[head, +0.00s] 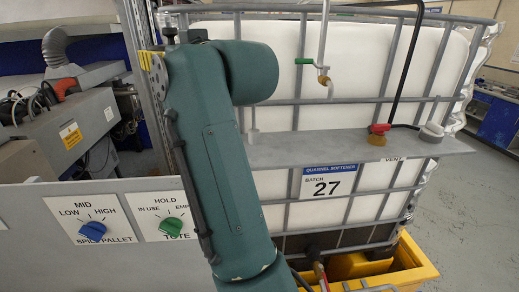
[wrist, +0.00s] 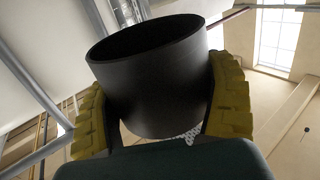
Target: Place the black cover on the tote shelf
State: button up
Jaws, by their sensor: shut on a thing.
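The black cover (wrist: 155,85) is a cup-shaped cylinder with its open rim toward the top of the wrist view, slightly tilted. My gripper (wrist: 165,100) is shut on it, with a yellow ribbed finger on each side. In the head view my teal arm stands upright in front of the tote's left part. Yellow and dark parts show at its upper left, too small to tell apart. The tote shelf (head: 290,150) is a grey ledge across the front of the caged white tote (head: 345,60). The cover is apart from the shelf, and my arm hides part of the shelf's left end.
The shelf's middle is clear. A panel with knobs (head: 130,230) stands lower left, a yellow pallet (head: 408,262) lower right.

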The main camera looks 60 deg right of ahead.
jog(key=s+d+r+m+g+h+p, duration=0.1)
jog(key=s+d+r+m+h, duration=0.1)
jog(key=s+d+r, duration=0.4)
jog(key=s+d+r+m+g+h, duration=0.1)
jog(key=s+d+r+h, duration=0.1)
jog(key=s+d+r, duration=0.5)
jog(key=f, duration=1)
jog(key=s+a+f+p, duration=0.1)
jog(key=f, duration=1)
jog(key=s+f, duration=0.1)
jog(key=f, duration=0.9)
jog(key=shift+a+f, duration=0.15)
jog(key=shift+f, duration=0.25)
jog(key=o, duration=0.9)
jog(key=shift+o, duration=0.2)
jog(key=shift+r, duration=0.15)
